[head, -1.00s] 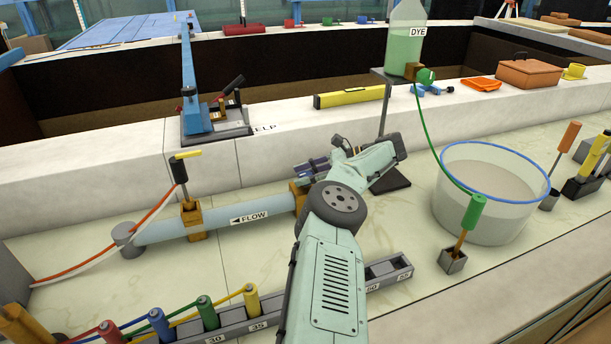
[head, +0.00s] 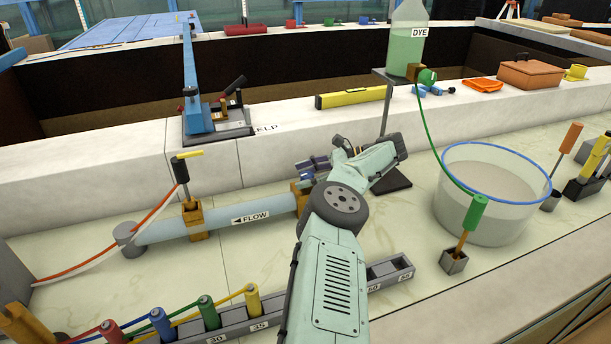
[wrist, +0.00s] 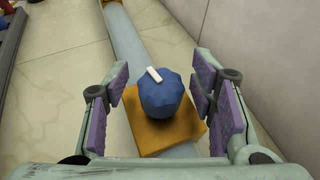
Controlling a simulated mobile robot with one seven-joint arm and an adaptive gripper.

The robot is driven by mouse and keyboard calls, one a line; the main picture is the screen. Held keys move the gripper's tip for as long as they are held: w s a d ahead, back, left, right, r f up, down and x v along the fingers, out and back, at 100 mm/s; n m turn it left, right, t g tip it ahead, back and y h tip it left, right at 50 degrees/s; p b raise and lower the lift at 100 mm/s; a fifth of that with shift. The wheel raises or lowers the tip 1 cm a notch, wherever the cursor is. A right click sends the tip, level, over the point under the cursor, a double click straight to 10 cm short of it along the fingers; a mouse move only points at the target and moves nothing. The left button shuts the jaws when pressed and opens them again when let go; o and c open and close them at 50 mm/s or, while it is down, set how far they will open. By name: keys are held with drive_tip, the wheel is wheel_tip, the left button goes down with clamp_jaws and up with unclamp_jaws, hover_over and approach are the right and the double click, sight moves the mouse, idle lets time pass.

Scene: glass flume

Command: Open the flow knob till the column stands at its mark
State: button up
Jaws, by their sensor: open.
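The flow knob (wrist: 161,97) is blue and lobed, with a white pointer bar (wrist: 154,74) on its top. It sits on a brass block (wrist: 143,126) on the pale blue pipe (wrist: 124,38) in the wrist view. The pointer slants toward the upper left there. My gripper (wrist: 164,107) is open, its purple pads on either side of the knob with gaps on both sides. In the head view the pipe (head: 165,229) carries a FLOW label (head: 250,219) with an arrow to the left. My arm hides the knob there. I cannot make out the column or its mark.
A clear tub (head: 487,195) with a blue rim stands at right, with a green-handled tool (head: 474,212) in front. A dye bottle (head: 406,40) stands behind my arm. A rack (head: 234,331) with coloured handles lies in front. A white ledge (head: 90,185) runs behind the pipe.

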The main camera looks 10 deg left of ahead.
drive_tip(key=v, duration=0.7)
drive_tip(key=shift+d+r, duration=0.1)
drive_tip(key=shift+d, duration=0.15)
